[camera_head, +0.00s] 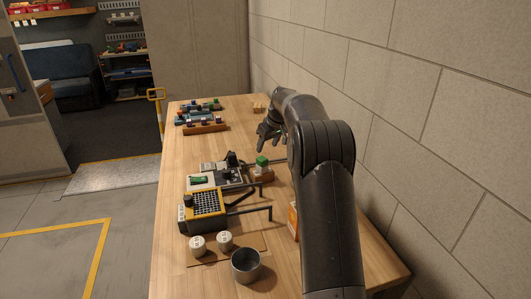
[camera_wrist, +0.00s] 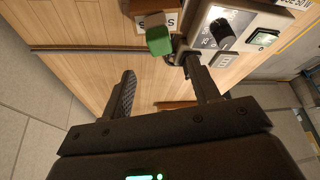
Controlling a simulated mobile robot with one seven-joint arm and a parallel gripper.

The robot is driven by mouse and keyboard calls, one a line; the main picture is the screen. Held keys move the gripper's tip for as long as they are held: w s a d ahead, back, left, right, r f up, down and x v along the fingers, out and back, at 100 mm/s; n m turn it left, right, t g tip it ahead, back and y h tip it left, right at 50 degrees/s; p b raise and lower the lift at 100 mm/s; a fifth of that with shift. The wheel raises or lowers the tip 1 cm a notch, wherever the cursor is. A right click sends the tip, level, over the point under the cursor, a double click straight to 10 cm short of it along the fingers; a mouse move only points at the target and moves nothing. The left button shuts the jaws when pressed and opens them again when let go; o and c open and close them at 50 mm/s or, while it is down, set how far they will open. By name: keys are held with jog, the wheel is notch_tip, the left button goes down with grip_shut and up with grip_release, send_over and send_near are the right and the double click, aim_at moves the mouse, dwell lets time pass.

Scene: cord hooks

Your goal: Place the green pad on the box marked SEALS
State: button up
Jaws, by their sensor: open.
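The green pad (camera_head: 262,160) is a small green block with a pale part beside it, at the small brown box (camera_head: 263,175) on the table. In the wrist view the green pad (camera_wrist: 159,40) covers the middle of the white label on the brown box (camera_wrist: 147,6); only an S at each side shows. I cannot tell whether the pad rests on the box or stands above it. My gripper (camera_head: 265,137) is above and beyond the pad. In the wrist view my gripper (camera_wrist: 164,82) is open and empty, with the pad ahead of its fingers and apart from them.
A grey device with a dial (camera_wrist: 223,34) stands close beside the box. A yellow-framed grid unit (camera_head: 207,204) with dark hooked rods, two white round pieces (camera_head: 197,245) and a metal cup (camera_head: 245,266) are nearer. A block wall (camera_head: 400,110) bounds the right.

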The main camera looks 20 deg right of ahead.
jog(key=s+a+r+m, duration=0.1)
jog(key=s+a+r, duration=0.2)
jog(key=s+r, duration=0.35)
jog(key=s+a+r+h, duration=0.1)
jog(key=s+a+r, duration=0.15)
jog(key=s, duration=0.75)
jog(key=s+a+r+m, duration=0.1)
jog(key=s+a+r, duration=0.1)
jog(key=s+r, duration=0.5)
jog(key=s+a+f+m, duration=0.1)
jog(key=s+f, duration=0.3)
jog(key=s, duration=1)
jog(key=s+a+f+m+t, duration=0.1)
jog(key=s+f, duration=0.4)
jog(key=s, duration=0.9)
jog(key=shift+a+h, duration=0.4)
jog(key=shift+a, duration=0.05)
